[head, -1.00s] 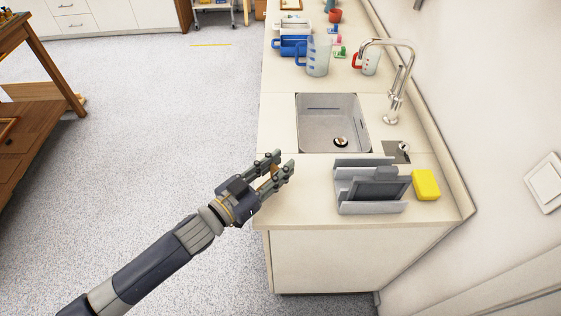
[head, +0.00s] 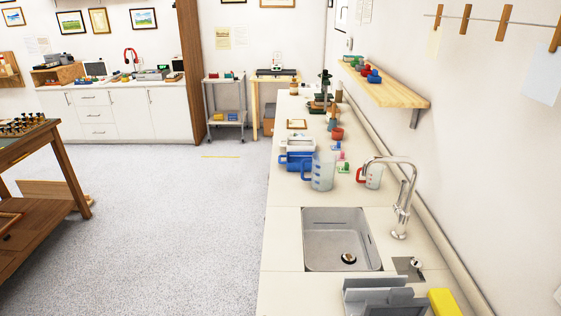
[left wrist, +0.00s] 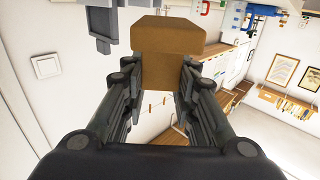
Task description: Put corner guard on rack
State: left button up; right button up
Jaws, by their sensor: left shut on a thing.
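In the left wrist view, my left gripper (left wrist: 167,78) is shut on a tan-brown corner guard (left wrist: 168,45), a blocky piece with angled upper edges held between the two fingers. The grey rack (head: 372,288) is at the bottom edge of the head view, on the counter in front of the sink and partly cut off. A grey part at the upper left of the wrist view (left wrist: 103,22) looks like the rack, apart from the corner guard. My left gripper is out of the head view. My right gripper is in neither view.
A yellow sponge (head: 445,302) lies right of the rack. The sink (head: 340,240) and tall faucet (head: 402,200) are beyond it. Jugs (head: 321,173) and blue containers stand farther along the counter (head: 280,235). A wooden shelf (head: 385,84) juts from the right wall.

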pick_arm(q)
jog(key=shift+r+n+t+y, duration=0.3)
jog(key=shift+r+y, duration=0.1)
jog(key=shift+r, duration=0.05)
jog(key=a+r+n+t+y, duration=0.1)
jog(key=a+n+t+y, duration=0.3)
jog(key=a+n+y, duration=0.4)
jog(key=a+y, duration=0.4)
jog(key=a, duration=0.3)
jog(key=shift+s+a+t, duration=0.2)
jog(key=shift+s+t, duration=0.1)
jog(key=shift+s, duration=0.1)
jog(key=shift+r, duration=0.1)
